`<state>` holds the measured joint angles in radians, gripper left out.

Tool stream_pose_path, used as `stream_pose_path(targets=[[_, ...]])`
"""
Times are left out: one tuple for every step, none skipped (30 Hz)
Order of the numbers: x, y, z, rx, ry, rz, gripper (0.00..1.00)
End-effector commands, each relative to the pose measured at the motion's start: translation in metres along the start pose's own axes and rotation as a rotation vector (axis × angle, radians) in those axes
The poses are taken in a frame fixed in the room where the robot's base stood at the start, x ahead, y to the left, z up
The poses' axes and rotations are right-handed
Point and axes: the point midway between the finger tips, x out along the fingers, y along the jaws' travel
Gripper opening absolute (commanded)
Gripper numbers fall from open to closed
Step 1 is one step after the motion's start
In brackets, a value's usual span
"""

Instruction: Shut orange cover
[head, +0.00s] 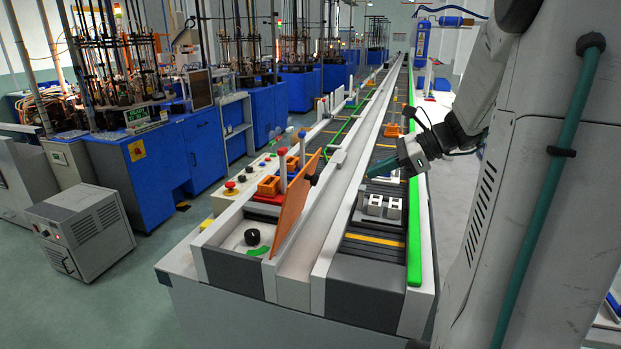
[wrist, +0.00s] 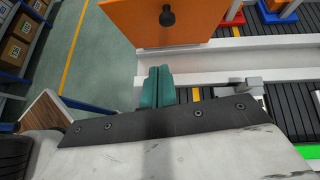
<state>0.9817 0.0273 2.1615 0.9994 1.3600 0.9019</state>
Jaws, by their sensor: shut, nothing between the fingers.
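The orange cover (head: 294,208) stands raised and tilted at the near end of the left rail of the bench, with a dark knob near its top. Below it is a light compartment with a black knob (head: 252,237). In the wrist view the orange cover (wrist: 207,22) fills the top middle, its black knob (wrist: 167,16) facing me. My gripper (head: 374,168) is over the right-hand conveyor, to the right of the cover and apart from it. Its teal fingers (wrist: 160,72) are shut together and empty, pointing toward the cover's lower edge in the wrist view.
White blocks (head: 384,206) sit on the conveyor below my gripper. A white rail (head: 329,195) runs between the cover and the conveyor. Beyond the cover are an orange fixture (head: 268,186) and a button panel.

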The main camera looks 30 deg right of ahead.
Motion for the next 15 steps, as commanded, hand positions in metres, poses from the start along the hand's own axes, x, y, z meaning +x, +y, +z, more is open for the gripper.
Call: stream_pose_path(targets=[[-0.006,-0.008,-0.006,0.041,-0.017,-0.023,0.0],[-0.008,-0.011,-0.008,0.057,-0.026,-0.033,0.0],[-0.009,-0.014,-0.01,0.071,-0.032,-0.04,0.0],[-0.008,-0.015,-0.01,0.078,-0.036,-0.044,0.0],[-0.006,-0.016,-0.01,0.082,-0.038,-0.046,0.0],[-0.003,-0.017,-0.01,0.084,-0.039,-0.046,0.0],[0.001,-0.017,-0.01,0.084,-0.039,-0.046,0.0],[0.006,-0.016,-0.009,0.083,-0.039,-0.043,0.0],[0.013,-0.016,-0.009,0.082,-0.038,-0.042,0.0],[0.019,-0.016,-0.009,0.081,-0.037,-0.042,0.0],[0.025,-0.017,-0.008,0.081,-0.038,-0.041,0.0],[0.034,-0.017,-0.008,0.081,-0.037,-0.041,0.0],[0.041,-0.017,-0.008,0.081,-0.037,-0.04,0.0],[0.048,-0.017,-0.008,0.082,-0.038,-0.04,0.0],[0.057,-0.017,-0.007,0.081,-0.037,-0.039,0.0]])
